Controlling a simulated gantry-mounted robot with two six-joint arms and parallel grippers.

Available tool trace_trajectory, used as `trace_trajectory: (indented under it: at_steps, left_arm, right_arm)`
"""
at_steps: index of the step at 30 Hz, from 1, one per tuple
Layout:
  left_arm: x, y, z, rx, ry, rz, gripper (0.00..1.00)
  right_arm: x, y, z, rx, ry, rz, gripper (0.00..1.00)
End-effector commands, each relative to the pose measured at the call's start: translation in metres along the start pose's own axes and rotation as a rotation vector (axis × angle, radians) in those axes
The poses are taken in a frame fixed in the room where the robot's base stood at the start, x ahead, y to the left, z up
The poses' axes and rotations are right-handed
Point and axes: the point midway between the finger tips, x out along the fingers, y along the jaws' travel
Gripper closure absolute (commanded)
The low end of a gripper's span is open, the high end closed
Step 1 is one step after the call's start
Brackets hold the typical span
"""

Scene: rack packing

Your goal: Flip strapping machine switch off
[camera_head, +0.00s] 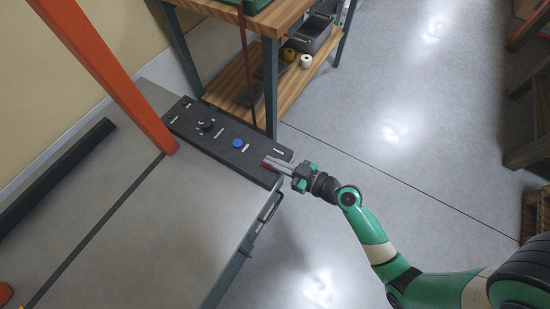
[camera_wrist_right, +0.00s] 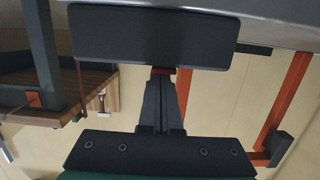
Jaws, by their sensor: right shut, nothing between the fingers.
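The strapping machine (camera_head: 100,215) has a grey top with an orange arch post. Its black control panel (camera_head: 222,138) runs along the far edge, with a black knob (camera_head: 207,126), a blue button (camera_head: 238,143) and small labels. A red switch (camera_head: 268,165) sits near the panel's right end, mostly hidden by my fingers. My right gripper (camera_head: 272,164) is shut and empty, its fingertips at the red switch. In the right wrist view the shut fingers (camera_wrist_right: 162,100) point at the dark panel end (camera_wrist_right: 155,38), with a bit of red (camera_wrist_right: 160,70) at their tips. My left gripper is not in view.
A wooden workbench (camera_head: 230,20) with a lower shelf (camera_head: 235,88) holding a grey bin (camera_head: 312,38) and small rolls stands behind the panel. A metal handle (camera_head: 270,207) juts from the machine's right side.

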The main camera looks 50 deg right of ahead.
Motion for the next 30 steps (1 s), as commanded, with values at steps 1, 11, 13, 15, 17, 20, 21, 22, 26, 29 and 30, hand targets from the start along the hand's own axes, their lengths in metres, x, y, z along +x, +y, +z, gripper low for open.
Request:
trace_trajectory:
  at_steps: [1, 11, 13, 15, 17, 20, 21, 22, 26, 29, 30]
  left_arm:
    - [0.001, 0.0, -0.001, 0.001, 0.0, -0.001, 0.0]
    - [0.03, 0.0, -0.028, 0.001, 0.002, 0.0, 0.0]
    - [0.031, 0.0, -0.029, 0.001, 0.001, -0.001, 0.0]
    - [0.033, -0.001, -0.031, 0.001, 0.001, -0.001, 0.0]
    - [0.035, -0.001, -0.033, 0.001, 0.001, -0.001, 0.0]
    - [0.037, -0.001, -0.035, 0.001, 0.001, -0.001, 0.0]
    - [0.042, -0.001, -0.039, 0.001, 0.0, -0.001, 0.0]
    - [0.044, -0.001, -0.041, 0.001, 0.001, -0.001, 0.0]
    - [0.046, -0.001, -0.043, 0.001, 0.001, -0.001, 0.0]
    - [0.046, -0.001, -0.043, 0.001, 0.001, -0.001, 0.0]
    - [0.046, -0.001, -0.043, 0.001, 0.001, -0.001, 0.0]
  right_arm:
    - [0.0, 0.0, -0.001, 0.0, 0.0, -0.001, 1.0]
    - [-0.009, 0.002, -0.05, -0.005, -0.001, -0.008, 1.0]
    - [-0.028, 0.003, -0.05, -0.003, -0.002, -0.005, 1.0]
    - [-0.045, 0.004, -0.053, -0.003, -0.002, -0.004, 1.0]
    - [-0.059, 0.004, -0.055, -0.003, -0.001, -0.003, 1.0]
    - [-0.078, 0.003, -0.058, -0.005, -0.001, -0.004, 1.0]
    - [-0.084, 0.004, -0.062, -0.003, -0.002, -0.004, 1.0]
    - [-0.088, 0.004, -0.062, -0.004, -0.003, -0.005, 1.0]
    - [-0.098, 0.003, -0.062, -0.006, -0.001, -0.009, 1.0]
    - [-0.1, 0.003, -0.061, -0.007, 0.001, -0.009, 1.0]
    - [-0.1, 0.002, -0.061, -0.007, 0.001, -0.01, 1.0]
